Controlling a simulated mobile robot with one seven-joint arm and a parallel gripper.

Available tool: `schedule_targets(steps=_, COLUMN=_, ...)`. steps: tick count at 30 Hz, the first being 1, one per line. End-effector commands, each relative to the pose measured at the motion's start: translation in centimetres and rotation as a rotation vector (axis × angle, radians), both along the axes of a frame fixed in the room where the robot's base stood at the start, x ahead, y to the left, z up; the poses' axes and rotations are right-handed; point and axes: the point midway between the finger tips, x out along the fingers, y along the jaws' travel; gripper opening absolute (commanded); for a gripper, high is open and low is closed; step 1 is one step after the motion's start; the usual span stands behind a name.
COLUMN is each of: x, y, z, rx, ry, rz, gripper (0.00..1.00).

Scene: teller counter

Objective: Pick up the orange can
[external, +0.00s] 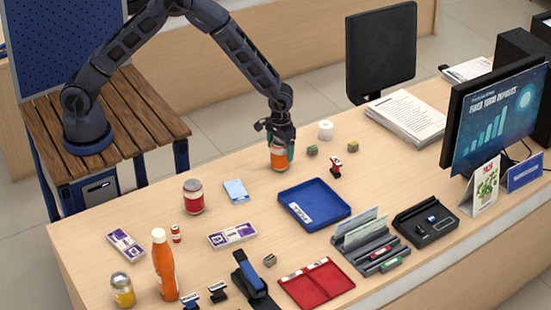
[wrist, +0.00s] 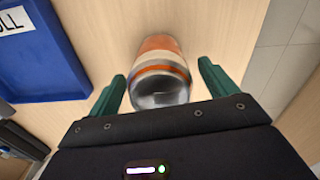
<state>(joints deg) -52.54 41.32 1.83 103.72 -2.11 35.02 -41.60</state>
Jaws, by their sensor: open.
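The orange can (external: 278,158) stands upright on the wooden counter near its far edge. It has an orange body with pale and dark bands in the wrist view (wrist: 160,62), and its silver top faces the camera. My gripper (external: 279,145) is directly over the can, with its fingers reaching down on either side. In the wrist view the green fingers of my gripper (wrist: 162,85) are spread wide, with a gap between each finger and the can. The gripper is open and holds nothing.
A blue tray (external: 335,218) lies just in front of the can. A white roll (external: 325,130), small blocks (external: 312,150) and a red stamp (external: 336,167) stand to its right. A red-and-white can (external: 193,196) and a light-blue card (external: 236,190) are to the left.

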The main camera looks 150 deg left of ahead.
Motion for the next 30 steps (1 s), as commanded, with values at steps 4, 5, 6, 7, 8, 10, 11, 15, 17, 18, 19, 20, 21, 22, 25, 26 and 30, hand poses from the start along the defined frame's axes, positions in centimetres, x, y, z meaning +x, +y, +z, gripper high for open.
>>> schedule_targets(steps=4, x=-0.06, y=0.04, z=-1.18, rx=0.000, ry=-0.001, rz=0.001, gripper=0.85)
schedule_targets(steps=5, x=-0.04, y=0.05, z=-1.22, rx=0.001, ry=-0.001, rz=0.001, gripper=0.85)
schedule_targets(steps=6, x=-0.04, y=0.05, z=-1.22, rx=0.001, ry=-0.001, rz=0.001, gripper=0.85)
schedule_targets(steps=7, x=-0.03, y=0.05, z=-1.21, rx=0.001, ry=-0.001, rz=0.001, gripper=0.85)
schedule_targets(steps=8, x=-0.03, y=0.04, z=-1.20, rx=0.001, ry=-0.001, rz=0.001, gripper=0.85)
schedule_targets(steps=10, x=-0.03, y=0.04, z=-1.20, rx=0.001, ry=-0.001, rz=0.001, gripper=0.85)
schedule_targets(steps=11, x=-0.03, y=0.04, z=-1.20, rx=0.001, ry=-0.001, rz=0.001, gripper=0.79)
schedule_targets(steps=15, x=-0.02, y=0.03, z=-1.19, rx=0.001, ry=-0.001, rz=0.000, gripper=0.51)
schedule_targets(steps=17, x=-0.02, y=0.03, z=-1.19, rx=0.001, ry=0.000, rz=0.000, gripper=0.40)
schedule_targets(steps=18, x=-0.02, y=0.02, z=-1.19, rx=0.001, ry=0.000, rz=0.000, gripper=0.32)
schedule_targets(steps=19, x=-0.02, y=0.03, z=-1.19, rx=0.001, ry=0.000, rz=0.000, gripper=0.26)
schedule_targets(steps=20, x=-0.02, y=0.04, z=-1.15, rx=0.001, ry=-0.001, rz=0.000, gripper=0.25)
schedule_targets(steps=21, x=-0.02, y=0.04, z=-1.15, rx=0.001, ry=-0.001, rz=0.000, gripper=0.25)
schedule_targets(steps=22, x=-0.02, y=0.04, z=-1.15, rx=0.001, ry=-0.001, rz=0.000, gripper=0.25)
schedule_targets(steps=25, x=-0.02, y=0.04, z=-1.14, rx=0.001, ry=-0.001, rz=0.000, gripper=0.25)
schedule_targets(steps=26, x=-0.01, y=0.04, z=-1.10, rx=0.001, ry=-0.001, rz=0.000, gripper=0.25)
schedule_targets(steps=30, x=0.01, y=0.05, z=-0.36, rx=0.002, ry=-0.001, rz=0.000, gripper=0.25)
